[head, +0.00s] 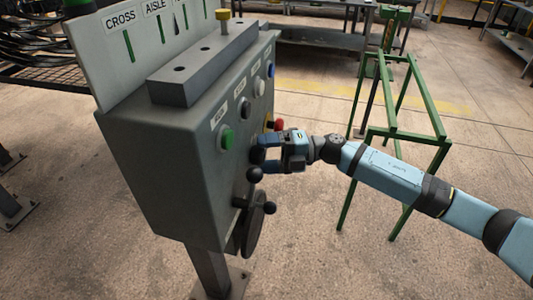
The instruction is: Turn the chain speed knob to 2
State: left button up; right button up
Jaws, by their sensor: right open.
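A grey control box (165,175) on a post stands left of centre, its face seen at a steep angle. A dark round knob (257,155) sits on the face and is partly hidden by my right gripper; no speed numbers can be read. My right gripper (265,154) is open. One finger is above and one below the dark knob, close to it; whether they touch it cannot be told. My left gripper is not in view.
The box has a green button (227,139), a red button (278,124), a black ball-ended lever (254,175) just below my gripper, and a dark handwheel (256,224) lower down. A green frame (398,125) stands behind my right arm.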

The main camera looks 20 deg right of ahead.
jog(key=shift+d, duration=0.15)
pick_arm(q)
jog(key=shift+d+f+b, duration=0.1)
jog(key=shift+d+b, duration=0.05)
jog(key=shift+b, duration=0.45)
pick_arm(e)
jog(key=v, duration=1.3)
jog(key=shift+d, duration=0.3)
